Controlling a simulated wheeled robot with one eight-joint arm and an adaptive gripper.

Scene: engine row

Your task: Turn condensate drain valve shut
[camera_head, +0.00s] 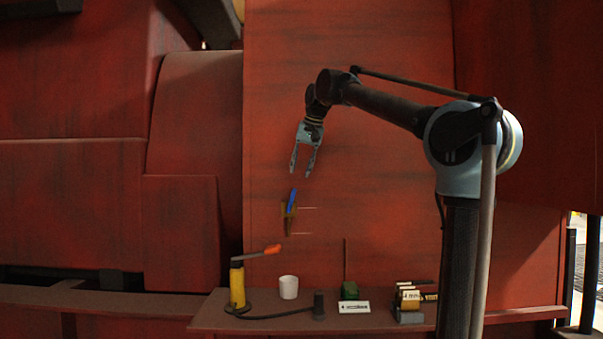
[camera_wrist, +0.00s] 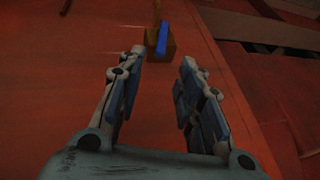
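The condensate drain valve, a small brass body (camera_head: 288,212) with a blue lever (camera_head: 292,199), sits on the red engine wall in the middle of the head view. The lever points up, tilted slightly right. My gripper (camera_head: 300,176) is open and empty, pointing down, a little above the lever in the head view. In the wrist view the blue lever (camera_wrist: 162,38) and brass body (camera_wrist: 153,45) show ahead of my open gripper (camera_wrist: 158,66), slightly left of centre. The fingers do not touch the valve.
Below, a ledge (camera_head: 205,318) carries a yellow post with an orange-tipped handle (camera_head: 238,287), a white cup (camera_head: 288,287), a green item (camera_head: 350,290), a white label (camera_head: 354,307) and small boxes (camera_head: 410,300). The red wall (camera_head: 380,220) around the valve is mostly clear.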

